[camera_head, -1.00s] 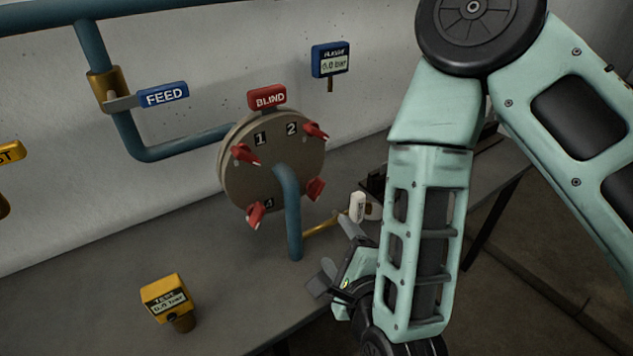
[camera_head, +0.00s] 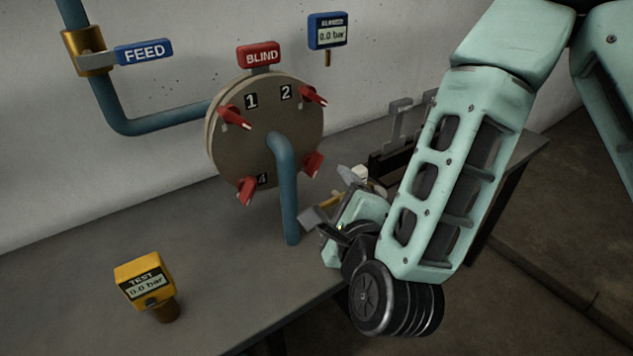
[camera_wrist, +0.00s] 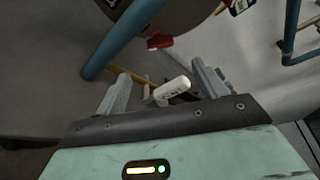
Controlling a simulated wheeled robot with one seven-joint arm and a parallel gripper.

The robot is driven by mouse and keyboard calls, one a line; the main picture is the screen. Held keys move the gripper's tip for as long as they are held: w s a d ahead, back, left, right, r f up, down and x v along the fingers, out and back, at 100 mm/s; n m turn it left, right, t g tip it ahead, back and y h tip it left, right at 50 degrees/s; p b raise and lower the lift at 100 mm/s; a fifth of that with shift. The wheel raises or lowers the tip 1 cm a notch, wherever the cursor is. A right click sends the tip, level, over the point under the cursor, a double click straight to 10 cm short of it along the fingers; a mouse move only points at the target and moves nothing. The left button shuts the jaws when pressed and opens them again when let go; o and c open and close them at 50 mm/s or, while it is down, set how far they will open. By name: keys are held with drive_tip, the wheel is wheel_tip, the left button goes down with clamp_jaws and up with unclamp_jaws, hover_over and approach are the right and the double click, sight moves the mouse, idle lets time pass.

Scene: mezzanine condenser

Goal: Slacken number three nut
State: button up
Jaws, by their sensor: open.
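A round grey-brown flange disc (camera_head: 235,150) carries red wing-shaped nuts around its rim. Labels 1, 2 and 4 show beside the upper left, upper right and lower left nuts. The lower right nut (camera_head: 313,163) has no label visible; by its place it is number three. A red nut (camera_wrist: 160,41), seemingly this one, shows ahead of my fingers in the wrist view. My gripper (camera_head: 329,197) is open, below and right of that nut and apart from it. In the wrist view my gripper (camera_wrist: 161,88) has a white-handled part (camera_wrist: 172,91) showing between its fingers, beyond them.
A blue pipe (camera_head: 288,195) runs from the disc to the bench (camera_head: 220,265), close left of my gripper. A brass pipe (camera_wrist: 150,82) lies beyond the fingers. A yellow TEST gauge (camera_head: 147,285) and a blue gauge (camera_head: 328,35) read 0.0 bar. A dark rack (camera_head: 392,160) stands behind my arm.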

sight(316, 168)
drive_tip(key=p+x, duration=0.1)
drive_tip(key=x, duration=1.1)
drive_tip(key=shift+w+p, duration=0.15)
drive_tip(key=shift+p, duration=0.15)
drive_tip(key=shift+a+f, duration=0.1)
drive_tip(key=c, duration=1)
